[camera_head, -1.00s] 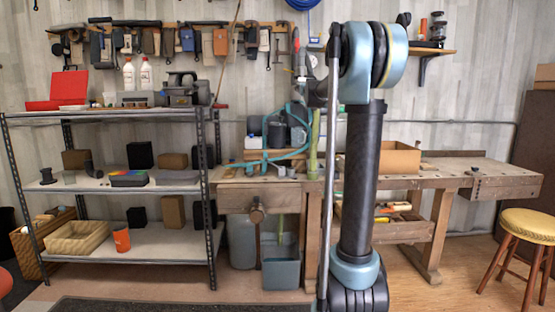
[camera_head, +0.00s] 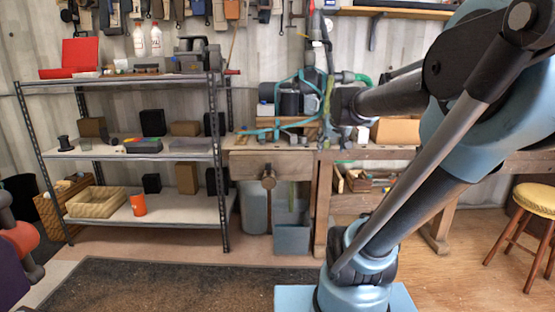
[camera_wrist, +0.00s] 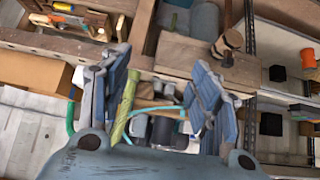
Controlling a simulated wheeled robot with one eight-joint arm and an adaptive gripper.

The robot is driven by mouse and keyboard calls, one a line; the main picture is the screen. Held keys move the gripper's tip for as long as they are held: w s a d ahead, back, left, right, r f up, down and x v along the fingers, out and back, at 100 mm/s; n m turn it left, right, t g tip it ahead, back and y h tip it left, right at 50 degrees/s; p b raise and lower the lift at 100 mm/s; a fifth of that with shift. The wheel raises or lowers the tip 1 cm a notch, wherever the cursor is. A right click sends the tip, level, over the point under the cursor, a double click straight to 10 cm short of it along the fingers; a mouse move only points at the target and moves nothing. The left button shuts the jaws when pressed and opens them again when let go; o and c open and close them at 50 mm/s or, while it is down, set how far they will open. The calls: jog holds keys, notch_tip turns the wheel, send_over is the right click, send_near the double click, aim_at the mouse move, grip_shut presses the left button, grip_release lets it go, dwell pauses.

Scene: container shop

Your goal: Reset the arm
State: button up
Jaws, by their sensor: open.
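My gripper (camera_wrist: 158,85) shows in the wrist view with its two blue fingers spread well apart. It is open and nothing is clamped between the fingers. Behind them, a yellow-green upright piece (camera_wrist: 124,108) and teal tubing show near the left finger; I cannot tell their distance. In the head view my arm leans up to the right, and its forearm reaches back left towards the workbench (camera_head: 275,166). My fingers are hard to make out there against the clutter on the bench.
A metal shelf (camera_head: 140,155) with boxes, a basket (camera_head: 96,203) and an orange cup (camera_head: 138,205) stands at left. A yellow stool (camera_head: 535,198) stands at right. A dark mat (camera_head: 140,285) lies on open floor in front of the shelf.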

jog(key=s+f+g, duration=0.3)
jog(key=s+f, duration=0.6)
jog(key=s, duration=0.3)
jog(key=s+f+g, duration=0.3)
jog(key=s+f, duration=0.6)
jog(key=s, duration=0.3)
jog(key=shift+s+a+f, duration=0.25)
jog(key=shift+f, duration=0.1)
jog(key=shift+w+f, duration=0.2)
jog(key=shift+w, duration=0.3)
jog(key=shift+c, duration=0.3)
